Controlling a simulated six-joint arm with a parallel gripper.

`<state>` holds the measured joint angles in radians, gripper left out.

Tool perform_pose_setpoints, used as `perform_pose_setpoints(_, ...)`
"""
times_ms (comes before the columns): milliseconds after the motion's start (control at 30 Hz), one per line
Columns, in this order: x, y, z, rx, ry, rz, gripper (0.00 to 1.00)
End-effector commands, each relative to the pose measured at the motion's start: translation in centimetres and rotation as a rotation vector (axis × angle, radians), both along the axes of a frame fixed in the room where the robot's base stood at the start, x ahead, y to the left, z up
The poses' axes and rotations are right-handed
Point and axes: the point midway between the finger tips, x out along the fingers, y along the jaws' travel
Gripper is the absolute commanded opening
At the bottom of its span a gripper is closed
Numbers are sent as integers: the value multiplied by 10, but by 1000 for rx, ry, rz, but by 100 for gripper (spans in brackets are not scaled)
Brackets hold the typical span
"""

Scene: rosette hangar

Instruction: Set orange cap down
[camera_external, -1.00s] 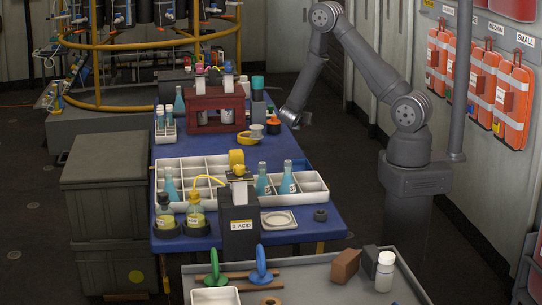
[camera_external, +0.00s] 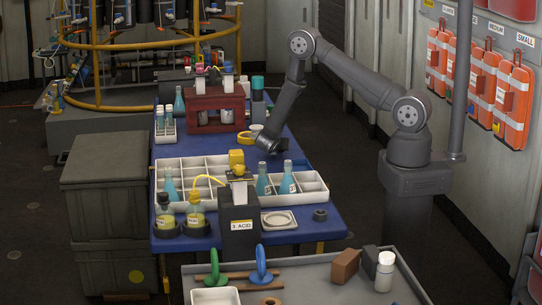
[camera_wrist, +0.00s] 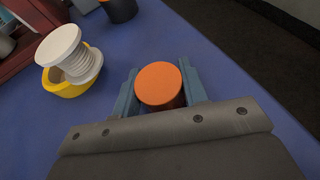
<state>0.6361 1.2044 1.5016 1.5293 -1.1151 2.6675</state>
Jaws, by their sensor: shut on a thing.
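An orange cap (camera_wrist: 158,83) with a round flat top sits between the two blue-grey fingers of my gripper (camera_wrist: 159,76) in the wrist view. The fingers are shut on its sides. The blue table (camera_wrist: 215,50) lies below it; whether the cap touches the table cannot be told. In the external view my gripper (camera_external: 264,147) is low over the right part of the blue table, in front of the red rack, and the held cap cannot be made out there.
A yellow holder (camera_wrist: 67,88) with a white threaded piece (camera_wrist: 62,52) stands left of my gripper. A dark round container (camera_wrist: 120,9) with a bit of orange is beyond. The red rack (camera_external: 215,105) and white divided tray (camera_external: 313,187) are nearby. Bare table lies right of the cap.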

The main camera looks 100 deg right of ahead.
Motion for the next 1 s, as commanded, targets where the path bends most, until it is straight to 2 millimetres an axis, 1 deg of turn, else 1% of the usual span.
perform_pose_setpoints(233,0,0,-2,0,0,0,19)
perform_pose_setpoints(267,0,0,-3,0,0,0,41)
perform_pose_setpoints(300,0,0,-2,0,0,0,49)
perform_pose_setpoints(367,0,0,-2,0,0,0,61)
perform_pose_setpoints(633,0,0,-2,0,0,0,61)
perform_pose_setpoints(733,0,0,2,0,0,1,61)
perform_pose_setpoints(867,8,17,9,0,-1,4,61)
perform_pose_setpoints(1000,20,43,20,-1,-1,6,61)
